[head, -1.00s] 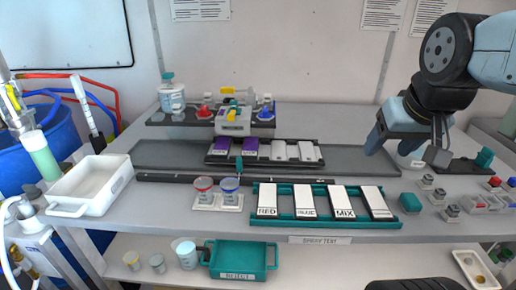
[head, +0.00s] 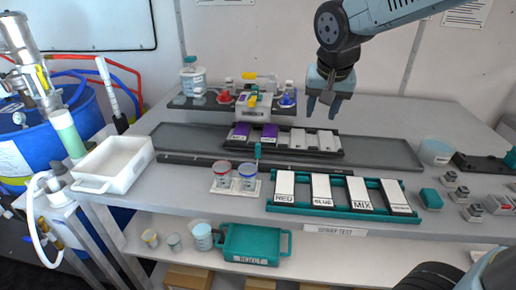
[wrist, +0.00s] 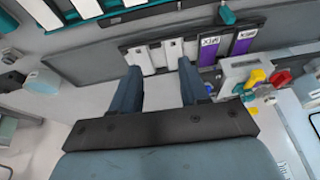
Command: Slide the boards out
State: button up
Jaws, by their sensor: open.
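A black rack (head: 288,150) on a grey tray holds two purple boards (head: 269,131) on the left and two white boards (head: 298,138) on the right. Nearer the front, a teal rack (head: 377,212) holds several white boards, including the RED board (head: 285,184), BLUE board (head: 321,187) and MIX board (head: 358,191); the last board's label is too small to read. My gripper (head: 324,107) is open and empty, above and behind the black rack's right part. In the wrist view my fingers (wrist: 159,72) point toward the white boards (wrist: 134,62), apart from them.
A shelf with a valve box (head: 252,104) and bottles stands behind the purple boards. Two cups (head: 235,175) stand before the black rack. A white tub (head: 113,163) is at left, a teal REJECT tray (head: 252,246) below. The grey tray's right end (head: 385,152) is clear.

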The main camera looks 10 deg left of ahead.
send_near(257, 145)
jog(key=x, duration=1.1)
jog(key=shift+w+d+f, duration=0.1)
jog(key=shift+f, duration=0.15)
jog(key=shift+c, duration=0.3)
grip_shut()
